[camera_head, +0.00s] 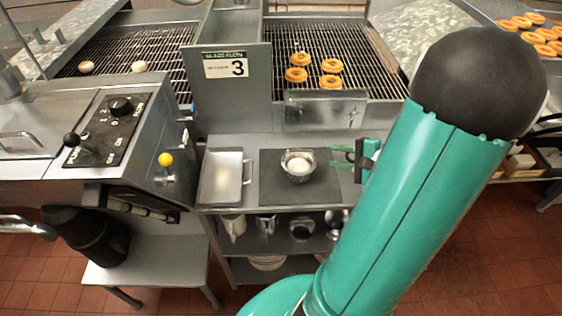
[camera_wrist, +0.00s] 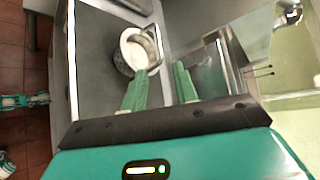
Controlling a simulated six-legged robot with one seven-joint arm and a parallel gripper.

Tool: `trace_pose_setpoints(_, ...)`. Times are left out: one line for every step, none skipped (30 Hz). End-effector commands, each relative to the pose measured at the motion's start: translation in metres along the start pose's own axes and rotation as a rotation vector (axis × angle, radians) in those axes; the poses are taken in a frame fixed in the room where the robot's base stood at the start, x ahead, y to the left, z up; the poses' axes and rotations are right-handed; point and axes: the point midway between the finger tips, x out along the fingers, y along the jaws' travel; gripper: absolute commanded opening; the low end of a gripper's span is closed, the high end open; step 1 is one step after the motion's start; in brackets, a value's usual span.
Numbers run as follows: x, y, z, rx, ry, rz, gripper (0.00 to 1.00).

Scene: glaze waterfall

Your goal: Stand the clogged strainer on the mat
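The strainer (camera_head: 298,166) is a small round metal bowl with pale, whitish stuff inside. It stands upright on the dark grey mat (camera_head: 272,190), near the mat's middle. The strainer also shows in the wrist view (camera_wrist: 138,50), just beyond one fingertip, with the mat (camera_wrist: 95,70) around it. My gripper (camera_head: 345,160) is to the right of the strainer, at the mat's right edge. In the wrist view its two green fingers (camera_wrist: 160,85) are apart with nothing between them. Whether a fingertip touches the strainer, I cannot tell.
A metal tray (camera_head: 222,178) lies left of the mat. Metal pots and jugs (camera_head: 300,228) stand on the shelf below. Donuts (camera_head: 315,70) lie on the rack beyond.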

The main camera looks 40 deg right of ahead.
Motion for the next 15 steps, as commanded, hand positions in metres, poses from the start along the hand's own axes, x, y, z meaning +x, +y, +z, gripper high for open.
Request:
trace_pose_setpoints(0.002, -0.001, 0.003, -0.008, -0.007, 0.009, 0.29)
trace_pose_setpoints(0.004, -0.002, 0.007, -0.018, -0.015, 0.019, 0.29)
trace_pose_setpoints(0.009, -0.004, 0.015, -0.037, -0.032, 0.04, 0.29)
trace_pose_setpoints(0.013, -0.005, 0.023, -0.056, -0.049, 0.064, 0.29)
trace_pose_setpoints(0.018, -0.007, 0.033, -0.08, -0.07, 0.092, 0.29)
trace_pose_setpoints(0.025, -0.009, 0.049, -0.12, -0.102, 0.138, 0.29)
trace_pose_setpoints(0.031, -0.01, 0.062, -0.155, -0.128, 0.178, 0.29)
trace_pose_setpoints(0.036, -0.011, 0.076, -0.194, -0.155, 0.221, 0.29)
trace_pose_setpoints(0.043, -0.011, 0.096, -0.249, -0.19, 0.28, 0.29)
trace_pose_setpoints(0.047, -0.01, 0.111, -0.296, -0.215, 0.326, 0.29)
trace_pose_setpoints(0.05, -0.01, 0.125, -0.342, -0.237, 0.371, 0.29)
trace_pose_setpoints(0.053, -0.008, 0.144, -0.404, -0.264, 0.428, 0.29)
trace_pose_setpoints(0.055, -0.007, 0.156, -0.453, -0.281, 0.468, 0.29)
trace_pose_setpoints(0.056, -0.006, 0.169, -0.501, -0.296, 0.507, 0.29)
trace_pose_setpoints(0.056, -0.004, 0.185, -0.568, -0.315, 0.557, 0.29)
